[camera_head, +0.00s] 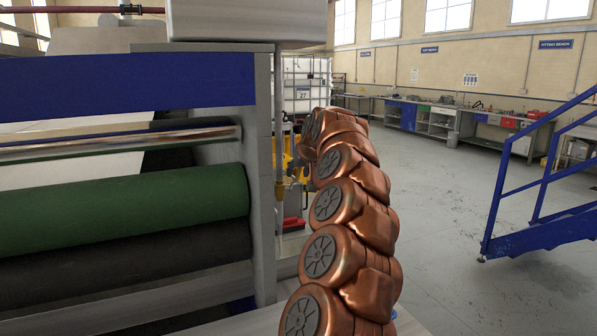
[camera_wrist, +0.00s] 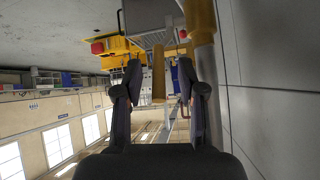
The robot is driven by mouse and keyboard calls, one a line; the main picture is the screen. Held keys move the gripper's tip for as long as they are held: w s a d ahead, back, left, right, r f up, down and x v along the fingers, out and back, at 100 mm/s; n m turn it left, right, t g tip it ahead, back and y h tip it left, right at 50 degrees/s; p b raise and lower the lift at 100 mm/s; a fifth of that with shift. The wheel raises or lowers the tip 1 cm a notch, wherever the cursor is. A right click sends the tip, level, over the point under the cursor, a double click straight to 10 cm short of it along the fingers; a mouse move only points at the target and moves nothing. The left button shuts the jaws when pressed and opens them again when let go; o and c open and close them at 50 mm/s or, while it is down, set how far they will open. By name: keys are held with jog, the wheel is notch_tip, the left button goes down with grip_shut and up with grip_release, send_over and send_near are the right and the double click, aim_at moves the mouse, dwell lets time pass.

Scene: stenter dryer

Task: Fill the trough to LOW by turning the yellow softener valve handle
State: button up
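In the wrist view my gripper (camera_wrist: 160,82) is open, with one dark finger on each side. A yellow bar (camera_wrist: 158,88), which looks like the valve handle, shows in the gap between the fingers. I cannot tell whether either finger touches it. A thick pipe (camera_wrist: 203,25) with a yellow band stands just right of the fingers. In the head view a thin vertical pipe (camera_head: 279,120) runs down beside the machine frame; my copper arm hides my gripper and most of what is behind it. I cannot make out the trough or its level.
The machine's green roller (camera_head: 120,205) and blue beam (camera_head: 130,85) fill the left of the head view. A white caged tank (camera_head: 303,85) stands behind. Blue stairs (camera_head: 540,180) are at right. The grey floor (camera_head: 450,230) between is clear.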

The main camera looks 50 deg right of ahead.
jog(key=v, duration=1.1)
jog(key=shift+s+a+r, duration=0.2)
jog(key=shift+s+r, duration=0.05)
dwell(1.1)
